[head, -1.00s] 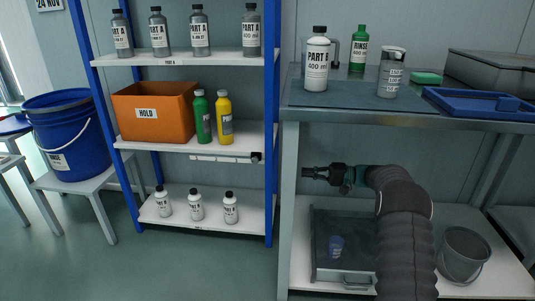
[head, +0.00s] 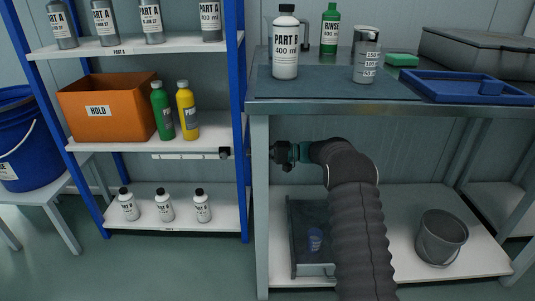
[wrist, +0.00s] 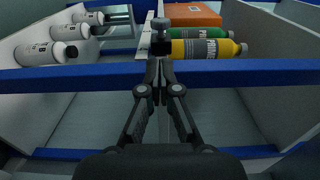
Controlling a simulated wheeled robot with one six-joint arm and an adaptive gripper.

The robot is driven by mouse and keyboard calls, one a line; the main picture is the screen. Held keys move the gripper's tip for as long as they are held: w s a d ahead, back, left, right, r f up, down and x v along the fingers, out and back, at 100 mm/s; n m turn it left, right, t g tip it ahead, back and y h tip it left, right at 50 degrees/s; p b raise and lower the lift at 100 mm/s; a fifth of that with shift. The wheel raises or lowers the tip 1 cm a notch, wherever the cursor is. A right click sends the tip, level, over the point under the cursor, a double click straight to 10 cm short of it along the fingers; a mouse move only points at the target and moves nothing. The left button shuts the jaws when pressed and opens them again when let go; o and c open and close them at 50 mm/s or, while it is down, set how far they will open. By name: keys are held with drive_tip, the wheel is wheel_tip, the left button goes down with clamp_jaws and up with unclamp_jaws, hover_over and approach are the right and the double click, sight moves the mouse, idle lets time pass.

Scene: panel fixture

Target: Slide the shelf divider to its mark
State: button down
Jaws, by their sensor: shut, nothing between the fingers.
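A black knob (head: 224,152) sits at the right end of a pale rail (head: 185,155) under the middle shelf of the blue-posted rack; it seems to be the divider's slider. In the wrist view the knob (wrist: 160,38) stands upright just beyond my fingertips. My gripper (head: 273,152) points left at the knob's height, by the bench leg, with a gap to the knob. In the wrist view my gripper (wrist: 158,66) is shut and empty, its tips over a blue rack post (wrist: 70,75). I cannot make out the mark.
The middle shelf holds an orange HOLD bin (head: 110,105), a green bottle (head: 161,110) and a yellow bottle (head: 187,110). Small white bottles (head: 164,205) stand on the bottom shelf. The steel bench (head: 400,108) is above my arm, with a grey bucket (head: 441,238) below.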

sight(230, 153)
drive_tip(key=shift+w+a, duration=0.1)
drive_tip(key=shift+a, duration=2.55)
drive_tip(key=shift+a, duration=0.1)
